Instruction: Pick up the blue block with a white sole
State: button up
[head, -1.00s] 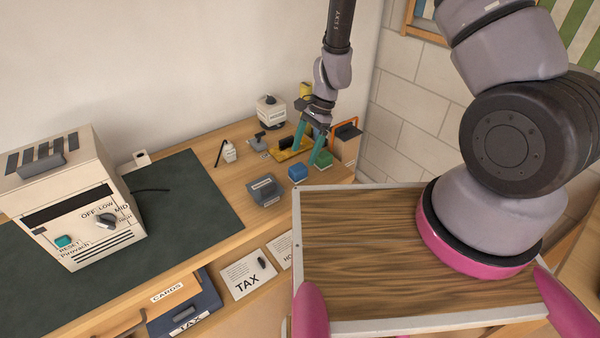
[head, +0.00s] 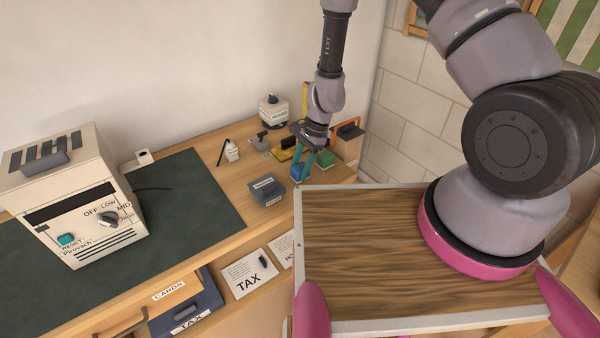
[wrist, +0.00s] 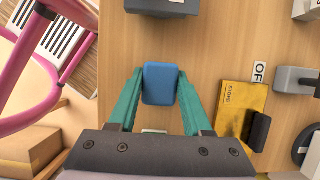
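The blue block (wrist: 160,84) stands on the wooden desk, centred between the two teal fingers of my gripper (wrist: 160,76) in the wrist view. Only very thin gaps, if any, show between the fingertips and its sides. In the head view my gripper (head: 303,166) reaches down over the blue block (head: 297,173), which is partly hidden by a finger. My gripper looks open around it, and no lift shows. I cannot make out the white sole in either view.
A green block (head: 323,160) stands close to the right of my gripper. A grey-blue box (head: 267,190) is nearby at the left front. An orange-framed box (head: 347,143) stands by the wall.

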aim_at(300, 167)
grip_shut()
jog(key=shift+r, duration=0.1)
notch_tip(300, 167, up, 10)
jog(key=shift+f, duration=0.1)
